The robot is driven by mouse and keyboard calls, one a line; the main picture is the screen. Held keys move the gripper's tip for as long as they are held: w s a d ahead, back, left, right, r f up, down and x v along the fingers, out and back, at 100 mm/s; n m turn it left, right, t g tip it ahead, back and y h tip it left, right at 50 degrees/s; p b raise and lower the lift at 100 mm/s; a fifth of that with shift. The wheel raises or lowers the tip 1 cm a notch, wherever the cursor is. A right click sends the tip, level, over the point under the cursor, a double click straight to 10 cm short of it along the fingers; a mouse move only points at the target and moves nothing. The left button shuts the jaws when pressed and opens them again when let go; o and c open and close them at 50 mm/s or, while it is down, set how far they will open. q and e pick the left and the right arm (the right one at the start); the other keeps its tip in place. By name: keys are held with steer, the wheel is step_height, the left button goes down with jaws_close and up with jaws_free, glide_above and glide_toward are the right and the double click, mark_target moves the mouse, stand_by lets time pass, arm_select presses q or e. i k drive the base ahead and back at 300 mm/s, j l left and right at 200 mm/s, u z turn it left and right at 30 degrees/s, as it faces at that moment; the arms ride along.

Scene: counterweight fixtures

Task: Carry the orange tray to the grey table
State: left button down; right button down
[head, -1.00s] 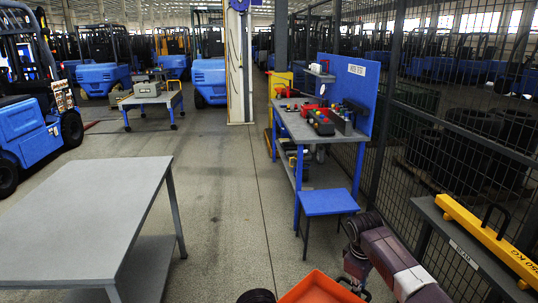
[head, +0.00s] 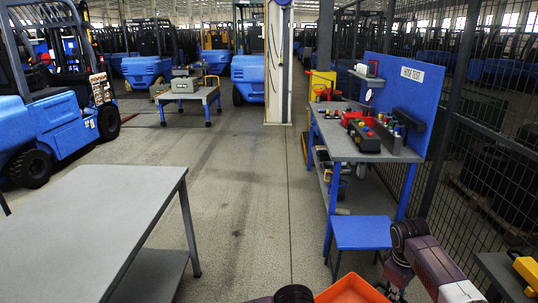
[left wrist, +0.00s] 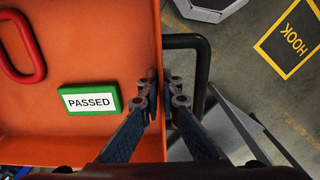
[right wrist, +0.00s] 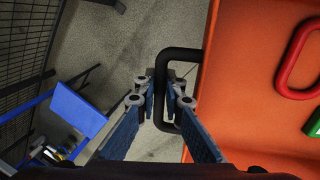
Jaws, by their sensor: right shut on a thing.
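The orange tray (head: 350,290) shows at the bottom edge of the head view. It holds a red ring-shaped piece (left wrist: 38,55) and a green block marked PASSED (left wrist: 88,100). My right gripper (right wrist: 160,95) is shut on the black handle (right wrist: 163,115) at one end of the tray. My left gripper (left wrist: 165,95) has a finger on each side of the tray's wall at the other end. The outer bar of that black handle (left wrist: 203,75) lies outside its fingers, and how firmly they close is unclear. The grey table (head: 85,225) stands at the left, its visible top bare.
A blue stool (head: 362,232) and a workbench with a blue back panel (head: 400,85) stand at the right, beside a mesh fence. A yellow bar (head: 527,272) lies at the lower right. Open floor (head: 245,210) lies between the grey table and workbench. Forklifts stand behind.

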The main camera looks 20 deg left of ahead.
mark_target(72, 251)
steer(key=i, duration=2.15)
steer(key=i+u, duration=0.15)
steer(key=u, duration=0.25)
steer(key=i+u, duration=0.15)
steer(key=u, duration=2.55)
steer(key=i+j+u, duration=0.15)
steer(key=i, duration=0.3)
steer(key=i+j, duration=0.2)
steer(key=i, duration=0.3)
steer(key=i+j, duration=0.2)
steer(key=i, duration=0.25)
